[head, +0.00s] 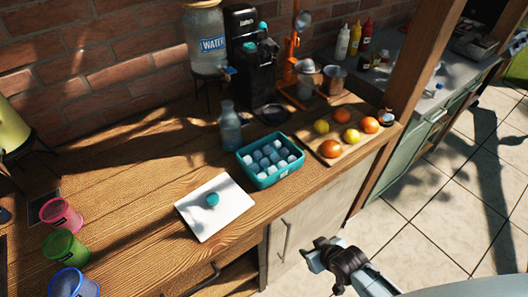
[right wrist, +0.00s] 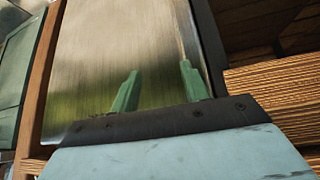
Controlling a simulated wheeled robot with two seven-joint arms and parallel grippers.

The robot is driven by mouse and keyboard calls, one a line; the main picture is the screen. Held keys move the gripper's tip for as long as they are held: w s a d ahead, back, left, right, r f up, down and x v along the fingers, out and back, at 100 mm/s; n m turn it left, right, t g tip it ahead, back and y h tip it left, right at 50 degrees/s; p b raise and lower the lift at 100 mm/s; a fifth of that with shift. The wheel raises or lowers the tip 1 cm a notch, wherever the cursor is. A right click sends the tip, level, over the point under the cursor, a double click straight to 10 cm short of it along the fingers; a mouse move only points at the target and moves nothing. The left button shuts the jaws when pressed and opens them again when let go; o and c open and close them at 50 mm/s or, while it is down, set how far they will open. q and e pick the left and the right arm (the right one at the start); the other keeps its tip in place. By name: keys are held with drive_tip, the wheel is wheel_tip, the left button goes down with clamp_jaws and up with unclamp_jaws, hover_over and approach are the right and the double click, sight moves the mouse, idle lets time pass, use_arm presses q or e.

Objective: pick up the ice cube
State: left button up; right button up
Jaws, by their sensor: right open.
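Several pale, whitish-blue ice cubes (head: 268,157) sit inside a teal rectangular bin (head: 272,179) on the wooden counter. Single cubes are small and hard to tell apart. My right gripper (head: 316,257) is in front of the counter's front edge, to the lower right of the bin and apart from it. In the right wrist view its two green fingers (right wrist: 158,84) are spread with nothing between them. No ice cube shows in that view. My left gripper is not in view.
A white board (head: 228,216) with a small teal piece (head: 212,199) lies left of the bin. A bottle (head: 230,130) stands behind. A wooden board (head: 306,133) with fruit is to the right. Pink, green and blue cups (head: 65,247) stand at the left. The tiled floor is clear.

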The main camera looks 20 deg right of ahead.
drive_tip(key=w+a+r+p, duration=0.1)
drive_tip(key=r, duration=0.4)
drive_tip(key=w+a+r+t+y+p, duration=0.1)
drive_tip(key=w+r, duration=0.1)
drive_tip(key=r, duration=0.4)
drive_tip(key=w+a+r+t, duration=0.1)
drive_tip(key=w+r, duration=0.1)
drive_tip(key=r, duration=0.4)
drive_tip(key=shift+w+r+n+p, duration=0.2)
drive_tip(key=shift+n+p, duration=0.1)
drive_tip(key=shift+p, duration=0.1)
drive_tip(key=t+y, duration=0.2)
approach(265, 161)
drive_tip(key=shift+w+a+f+n+t, duration=0.15)
drive_tip(key=shift+w+a+f+n, duration=0.05)
drive_tip(key=shift+w+f, duration=0.25)
drive_tip(key=shift+w+a+f+n+t, duration=0.15)
drive_tip(key=shift+w+a+f+n, duration=0.05)
drive_tip(key=shift+w+f, duration=0.25)
drive_tip(key=shift+x, duration=3)
clamp_jaws()
